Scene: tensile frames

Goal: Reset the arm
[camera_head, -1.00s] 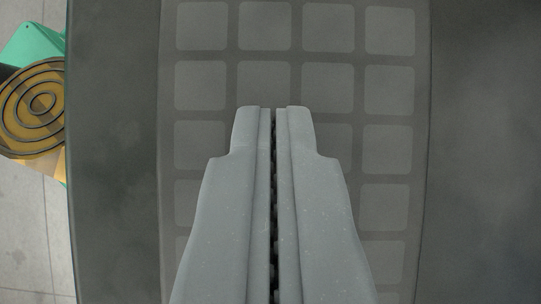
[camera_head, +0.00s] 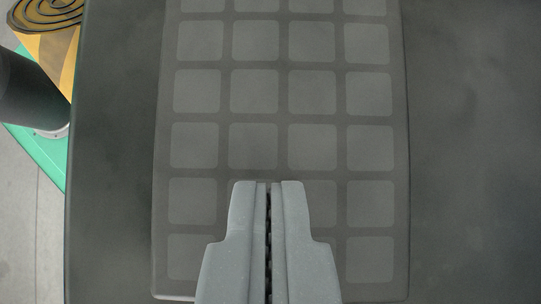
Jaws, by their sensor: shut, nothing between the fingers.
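My gripper (camera_head: 268,184) shows at the bottom middle of the head camera view. Its two grey fingers are side by side with only a thin dark gap, shut and with nothing between them. It is over a dark grey panel (camera_head: 282,120) marked with rows of lighter rounded squares. The fingers hide part of the panel's lower rows. I cannot tell how high the fingertips are above it.
The panel lies on a wider dark surface (camera_head: 460,150) that is bare at the right. Beyond its left edge are a yellow piece with dark spiral rings (camera_head: 45,12), a black cylinder (camera_head: 25,92), a green base (camera_head: 42,158) and a pale tiled floor (camera_head: 25,240).

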